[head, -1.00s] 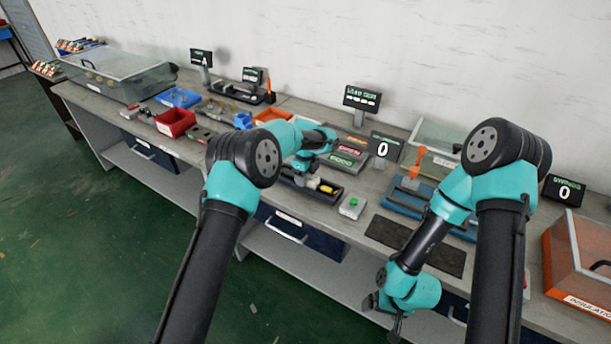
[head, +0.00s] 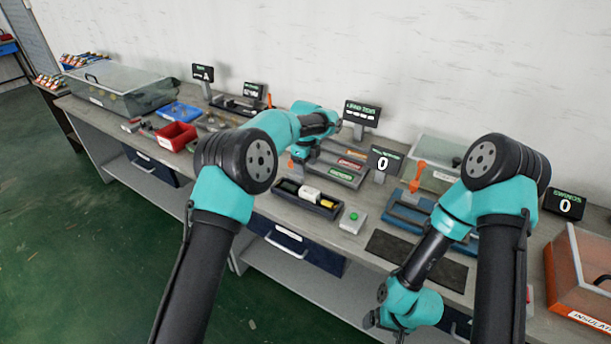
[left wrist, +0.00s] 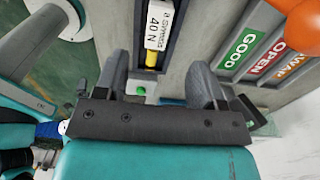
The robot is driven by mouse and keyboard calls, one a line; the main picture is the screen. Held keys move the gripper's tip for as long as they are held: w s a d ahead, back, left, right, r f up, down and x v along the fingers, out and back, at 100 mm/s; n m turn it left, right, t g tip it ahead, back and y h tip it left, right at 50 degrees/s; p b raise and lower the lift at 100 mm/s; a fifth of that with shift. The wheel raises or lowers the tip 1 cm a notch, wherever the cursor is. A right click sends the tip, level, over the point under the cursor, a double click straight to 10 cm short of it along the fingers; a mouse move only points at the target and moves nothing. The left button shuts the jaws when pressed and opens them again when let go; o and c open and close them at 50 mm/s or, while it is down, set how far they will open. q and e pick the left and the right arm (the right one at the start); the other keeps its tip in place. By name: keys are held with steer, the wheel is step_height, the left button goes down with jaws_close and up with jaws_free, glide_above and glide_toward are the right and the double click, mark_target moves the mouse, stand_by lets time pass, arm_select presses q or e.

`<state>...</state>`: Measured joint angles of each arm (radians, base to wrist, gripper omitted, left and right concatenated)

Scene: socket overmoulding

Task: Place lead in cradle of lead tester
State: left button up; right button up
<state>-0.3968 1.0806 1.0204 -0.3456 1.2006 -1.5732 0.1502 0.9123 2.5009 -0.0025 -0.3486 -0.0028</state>
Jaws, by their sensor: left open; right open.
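A dark tray-like fixture (head: 283,200) on the bench holds a white block (head: 310,194) with a yellow end; the left wrist view shows the block (left wrist: 158,25) marked 40 N. I cannot tell whether this is the tester's cradle. A screen (head: 361,112) that seems to read LEAD TEST stands behind. My right gripper (head: 396,330) is open, low at the bench's front edge. I cannot make out a lead.
Flat slots labelled GOOD (left wrist: 240,47) and OPEN lie beside the tray. A green-button box (head: 352,220), a dark mat (head: 415,258) and a blue fixture (head: 408,213) are to the right. A rounded orange thing (left wrist: 300,22) is close at the wrist view's upper right.

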arm_select(q)
steer(key=shift+r, duration=0.5)
stand_by(1.0)
